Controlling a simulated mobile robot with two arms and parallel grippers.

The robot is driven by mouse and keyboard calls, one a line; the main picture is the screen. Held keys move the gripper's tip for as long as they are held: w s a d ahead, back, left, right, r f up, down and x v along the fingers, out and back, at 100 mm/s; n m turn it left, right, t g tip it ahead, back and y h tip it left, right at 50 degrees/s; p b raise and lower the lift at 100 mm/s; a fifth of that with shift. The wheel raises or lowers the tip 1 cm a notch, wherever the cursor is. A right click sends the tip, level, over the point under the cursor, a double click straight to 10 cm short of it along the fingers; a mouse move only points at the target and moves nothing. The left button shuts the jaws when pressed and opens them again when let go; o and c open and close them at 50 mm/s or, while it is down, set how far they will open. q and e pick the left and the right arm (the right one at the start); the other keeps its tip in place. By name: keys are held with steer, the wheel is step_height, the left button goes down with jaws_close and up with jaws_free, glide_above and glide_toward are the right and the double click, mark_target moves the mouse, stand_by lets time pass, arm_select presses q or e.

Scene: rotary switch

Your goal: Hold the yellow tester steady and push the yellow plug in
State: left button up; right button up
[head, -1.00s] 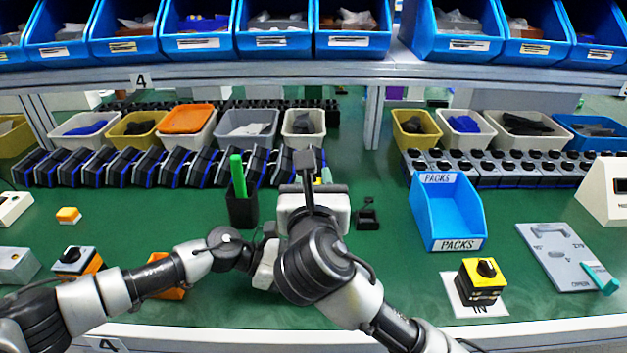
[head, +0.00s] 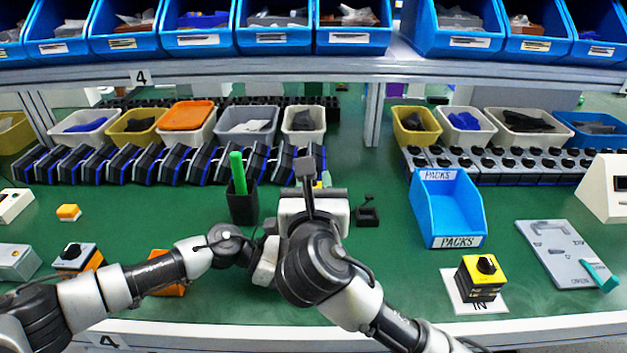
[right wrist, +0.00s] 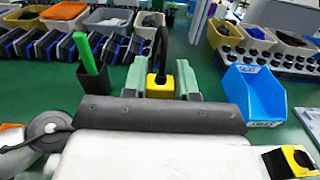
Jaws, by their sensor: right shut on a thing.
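My right gripper (right wrist: 160,84) shows in the right wrist view with its green-grey fingers on either side of a small yellow block with a black cable, which looks like the yellow plug (right wrist: 160,87). It is shut on this block. I cannot make out the yellow tester; the arms cover that spot.
A yellow-topped rotary switch (head: 481,277) stands on a white card at the front right. A blue PACKS bin (head: 447,212) and a grey board (head: 560,255) stand nearby. A black cup with a green pen (head: 238,174) is just behind my left arm.

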steer(key=shift+f, duration=1)
steer(key=o, duration=1)
steer(key=shift+s, duration=0.1)
steer(key=s, duration=1.1)
steer(key=shift+s, duration=0.4)
arm_select(q)
steer(key=o, duration=1)
steer(key=shift+o, duration=0.2)
